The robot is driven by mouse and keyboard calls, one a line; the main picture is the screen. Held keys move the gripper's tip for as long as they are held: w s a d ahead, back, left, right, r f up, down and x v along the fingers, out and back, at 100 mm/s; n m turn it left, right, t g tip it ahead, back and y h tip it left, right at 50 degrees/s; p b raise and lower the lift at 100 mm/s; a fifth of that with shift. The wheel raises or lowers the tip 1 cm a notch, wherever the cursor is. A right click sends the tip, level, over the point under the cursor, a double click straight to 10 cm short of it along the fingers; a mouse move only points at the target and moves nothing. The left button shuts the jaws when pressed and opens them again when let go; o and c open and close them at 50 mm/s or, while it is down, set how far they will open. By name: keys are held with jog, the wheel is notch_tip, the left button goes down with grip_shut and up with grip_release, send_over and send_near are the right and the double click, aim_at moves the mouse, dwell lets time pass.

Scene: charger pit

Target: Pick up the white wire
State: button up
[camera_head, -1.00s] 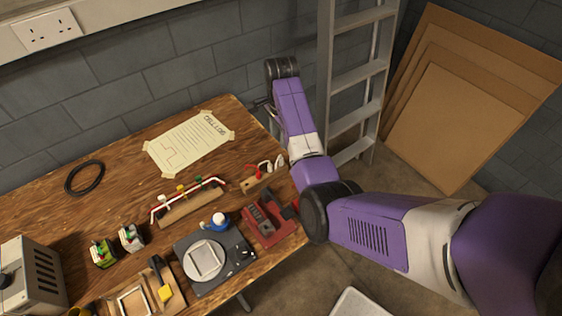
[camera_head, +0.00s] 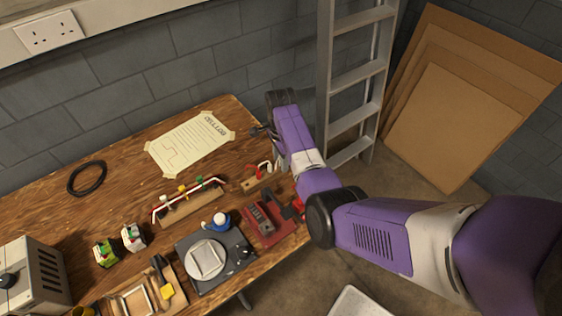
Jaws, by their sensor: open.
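A small wooden block (camera_head: 256,181) stands near the right end of the workbench. A red piece and a thin white curved piece, which looks like the white wire (camera_head: 265,168), stand up from it. My gripper (camera_head: 256,131) is open at the end of my purple arm, above the right back part of the bench. It is apart from the white wire, above and a little left of it in the picture. The fingertips are small and dark here, and nothing shows between them. My arm passes close to the right of the block.
A rack with a red and white bar (camera_head: 187,201) stands left of the block. A red tool (camera_head: 265,222) and a dark mat with a round plate (camera_head: 205,258) are in front. A taped paper sheet (camera_head: 190,142) and a black ring (camera_head: 87,177) lie behind. A ladder (camera_head: 357,77) stands right.

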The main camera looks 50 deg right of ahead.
jog(key=shift+c, duration=0.4)
grip_shut()
